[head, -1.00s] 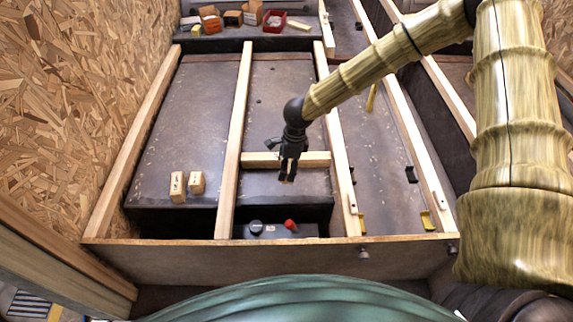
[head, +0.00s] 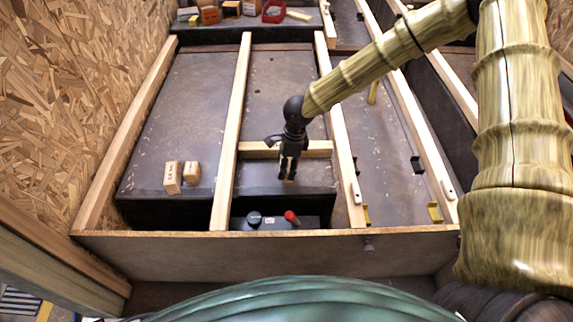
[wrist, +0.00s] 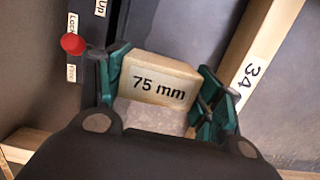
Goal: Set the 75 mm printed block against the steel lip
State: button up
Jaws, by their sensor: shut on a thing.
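In the wrist view the 75 mm block (wrist: 158,85), pale with black lettering, sits between the green finger pads of my gripper (wrist: 165,90). My gripper is shut on it. In the head view my gripper (head: 288,176) hangs in the middle bay, in front of the short crosspiece (head: 286,149), near the bay's front edge. The block is mostly hidden by the fingers there. I cannot pick out the steel lip for certain, nor tell whether the block touches anything below.
Two pale blocks (head: 173,178) (head: 192,174) stand in the left bay. A red knob (head: 291,216) and a dark knob (head: 254,217) sit in the recess below. Long wooden rails (head: 232,130) flank the bay. Boxes and a red tray (head: 274,11) are at the back.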

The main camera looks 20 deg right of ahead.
jog(key=shift+f+b, duration=0.7)
jog(key=shift+b, duration=0.2)
jog(key=shift+f+p, duration=0.1)
jog(key=shift+p, duration=0.3)
jog(key=shift+f+p, duration=0.55)
jog(key=shift+f, duration=0.35)
jog(key=shift+p, duration=0.6)
jog(key=o, duration=1.1)
jog(key=r, duration=0.4)
jog(key=d+r, duration=0.1)
jog(key=r, duration=0.6)
jog(key=shift+s+d+r, duration=0.2)
jog(key=shift+d+r, duration=0.15)
jog(key=shift+r, duration=0.05)
